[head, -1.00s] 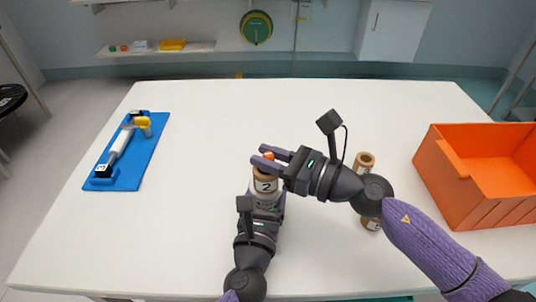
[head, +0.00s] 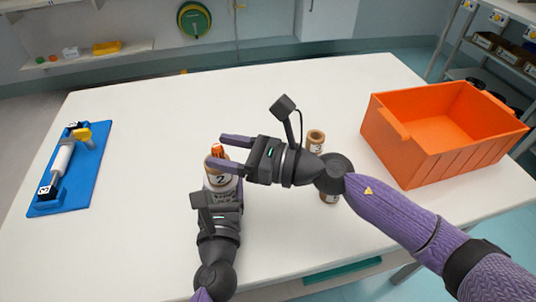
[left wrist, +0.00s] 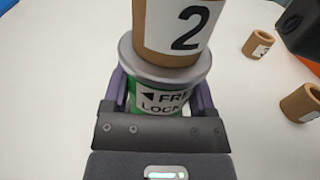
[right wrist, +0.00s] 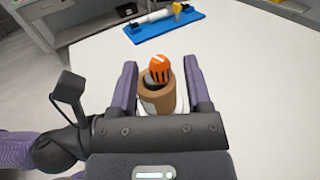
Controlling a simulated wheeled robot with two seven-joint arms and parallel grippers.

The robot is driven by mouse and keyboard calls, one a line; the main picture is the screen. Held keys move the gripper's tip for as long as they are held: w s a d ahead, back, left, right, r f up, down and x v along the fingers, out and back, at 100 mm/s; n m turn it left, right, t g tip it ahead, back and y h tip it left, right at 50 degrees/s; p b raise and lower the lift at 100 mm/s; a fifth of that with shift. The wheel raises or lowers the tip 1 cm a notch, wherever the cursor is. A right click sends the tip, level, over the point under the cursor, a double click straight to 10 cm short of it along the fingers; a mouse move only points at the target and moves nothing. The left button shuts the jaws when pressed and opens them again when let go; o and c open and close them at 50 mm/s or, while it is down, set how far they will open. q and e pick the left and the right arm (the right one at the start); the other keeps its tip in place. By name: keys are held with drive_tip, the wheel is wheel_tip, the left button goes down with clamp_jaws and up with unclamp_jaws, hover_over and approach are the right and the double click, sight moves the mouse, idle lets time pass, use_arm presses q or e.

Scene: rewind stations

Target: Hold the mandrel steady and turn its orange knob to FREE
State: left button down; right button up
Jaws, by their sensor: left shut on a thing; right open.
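The mandrel stands upright on the table. In the left wrist view it has a grey flange (left wrist: 165,70) and a green lower part with a FREE/LOCK label (left wrist: 165,101). A brown core marked 2 (left wrist: 182,28) sits on the flange. The orange knob (right wrist: 160,69) sticks up from the core's top and also shows in the head view (head: 217,150). My left gripper (left wrist: 160,92) is shut on the mandrel's green part below the flange. My right gripper (right wrist: 160,64) is open, its fingers on either side of the knob and core top. I cannot tell whether they touch. The knob's pointer setting is unclear.
Two brown cores, one behind my right arm (head: 316,139) and one partly hidden by it (head: 329,197), stand close to the right. An orange crate (head: 399,160) is at the right. A blue board (head: 88,172) with a white roller lies at the left. The table's back middle is clear.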

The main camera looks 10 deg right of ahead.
drive_tip(key=v, duration=1)
drive_tip(key=shift+d, duration=0.25)
drive_tip(key=shift+r, duration=0.1)
